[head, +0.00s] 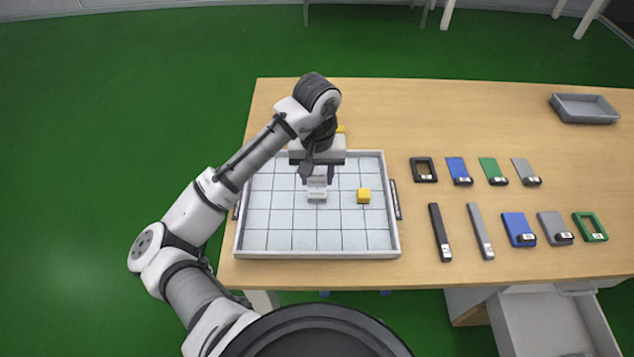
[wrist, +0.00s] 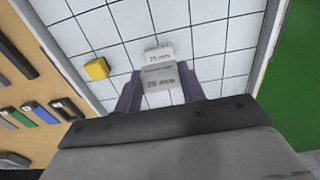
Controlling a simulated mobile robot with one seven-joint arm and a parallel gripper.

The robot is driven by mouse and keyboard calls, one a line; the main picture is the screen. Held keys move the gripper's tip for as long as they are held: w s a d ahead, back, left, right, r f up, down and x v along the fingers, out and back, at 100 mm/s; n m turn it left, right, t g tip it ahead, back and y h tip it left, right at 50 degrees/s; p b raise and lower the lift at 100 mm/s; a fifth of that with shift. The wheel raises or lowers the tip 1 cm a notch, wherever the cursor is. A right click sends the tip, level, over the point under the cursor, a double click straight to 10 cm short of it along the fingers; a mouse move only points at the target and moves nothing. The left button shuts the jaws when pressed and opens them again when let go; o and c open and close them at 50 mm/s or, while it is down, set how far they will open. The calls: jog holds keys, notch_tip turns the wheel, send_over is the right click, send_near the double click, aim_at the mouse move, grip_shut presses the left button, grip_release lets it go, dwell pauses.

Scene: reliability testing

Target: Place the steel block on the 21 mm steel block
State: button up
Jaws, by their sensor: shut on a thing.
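My gripper (head: 318,178) is over the middle of the white gridded tray (head: 240,240). In the wrist view its two fingers (wrist: 160,90) are shut on a grey steel block (wrist: 160,77) with a printed mm label. The 21 mm steel block (wrist: 158,54), light grey with a partly legible label, shows just beyond the held block. It also shows in the head view (head: 317,196), on the grid below the gripper. The held block overlaps it in the wrist view. I cannot tell whether the two touch.
A yellow cube (head: 363,195) sits on the grid to the right, and another yellow piece (head: 340,128) is partly hidden behind my arm. Several flat blue, green, grey and black parts lie right of the tray. A grey bin (head: 585,108) stands at the back right.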

aim_at(317, 177)
jog(key=shift+f, duration=1.65)
jog(key=shift+f, duration=0.1)
jog(key=o, duration=1.1)
